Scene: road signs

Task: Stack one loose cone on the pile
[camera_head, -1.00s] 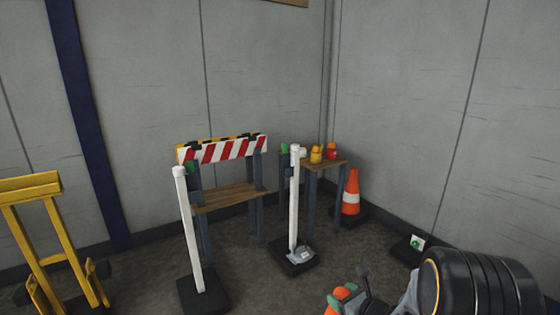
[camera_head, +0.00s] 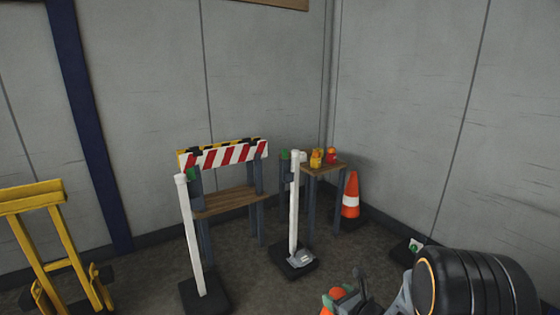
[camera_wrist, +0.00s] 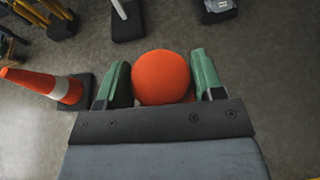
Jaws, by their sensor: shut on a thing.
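My gripper (camera_wrist: 162,82) has green finger pads pressed on both sides of a round orange thing, which looks like the top of an orange cone (camera_wrist: 160,77); its lower part is hidden. In the head view my gripper (camera_head: 338,298) is at the bottom edge, with a bit of orange showing beside the pads. An orange cone with a white band (camera_head: 351,196) stands on a black base near the right wall. A cone with a white band (camera_wrist: 45,86) also shows at the left of the wrist view. I cannot tell whether either is the pile.
A white post (camera_head: 294,205) and another white post (camera_head: 193,235) stand on black bases. Behind them are a striped barrier (camera_head: 225,155) above a wooden shelf (camera_head: 228,200) and a small table with orange lamps (camera_head: 316,158). A yellow frame (camera_head: 50,240) is at left.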

